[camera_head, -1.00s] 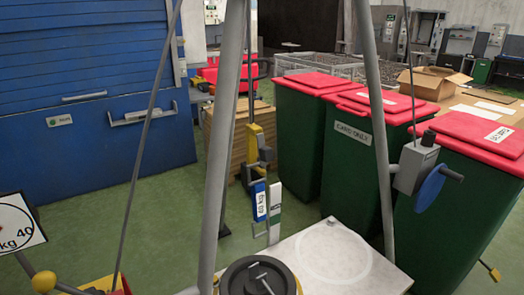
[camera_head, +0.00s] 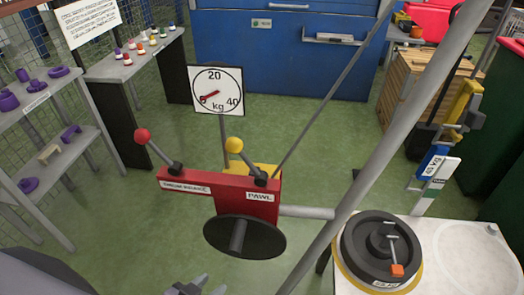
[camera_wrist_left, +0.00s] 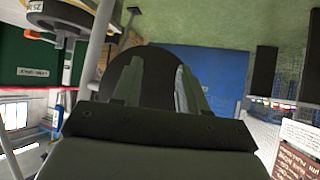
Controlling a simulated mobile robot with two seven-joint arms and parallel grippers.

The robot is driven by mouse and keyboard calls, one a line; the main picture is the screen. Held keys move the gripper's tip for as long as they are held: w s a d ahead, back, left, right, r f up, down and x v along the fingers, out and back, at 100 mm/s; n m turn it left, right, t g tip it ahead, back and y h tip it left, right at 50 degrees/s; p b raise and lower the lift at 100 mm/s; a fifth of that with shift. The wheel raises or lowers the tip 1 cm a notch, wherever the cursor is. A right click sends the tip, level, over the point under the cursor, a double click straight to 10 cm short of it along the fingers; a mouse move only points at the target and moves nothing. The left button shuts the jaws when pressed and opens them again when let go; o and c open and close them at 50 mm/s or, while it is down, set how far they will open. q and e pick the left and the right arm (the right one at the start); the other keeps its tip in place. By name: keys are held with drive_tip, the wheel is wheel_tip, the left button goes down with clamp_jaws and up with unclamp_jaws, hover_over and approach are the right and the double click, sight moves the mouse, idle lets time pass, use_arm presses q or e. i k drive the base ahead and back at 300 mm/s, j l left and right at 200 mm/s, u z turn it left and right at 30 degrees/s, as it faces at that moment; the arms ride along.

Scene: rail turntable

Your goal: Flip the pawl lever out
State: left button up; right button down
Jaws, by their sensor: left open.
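The pawl lever (camera_head: 245,160) is a short dark rod with a yellow ball knob. It leans up and to the left from its dark pivot at the right end of the red housing (camera_head: 232,197), above the PAWL label (camera_head: 260,197). A second lever (camera_head: 157,152) with a red knob leans left at the housing's left end. My left gripper (camera_head: 200,284) is open and empty at the bottom edge, apart from the lever and nearer me than the dark disc (camera_head: 245,250). In the left wrist view its fingers (camera_wrist_left: 155,85) stand apart before a dark round shape. My right gripper is not seen.
A kilogram dial (camera_head: 217,91) stands behind the housing. Slanting grey poles (camera_head: 345,175) rise to its right. A dark weight (camera_head: 380,250) with an orange-tipped handle sits on the white platform (camera_head: 455,250). Shelves (camera_head: 45,115) stand at left. Green floor between is clear.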

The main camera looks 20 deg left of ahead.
sight(234, 145)
drive_tip(key=u, duration=1.3)
drive_tip(key=k+j+u, duration=0.1)
drive_tip(key=j, duration=0.55)
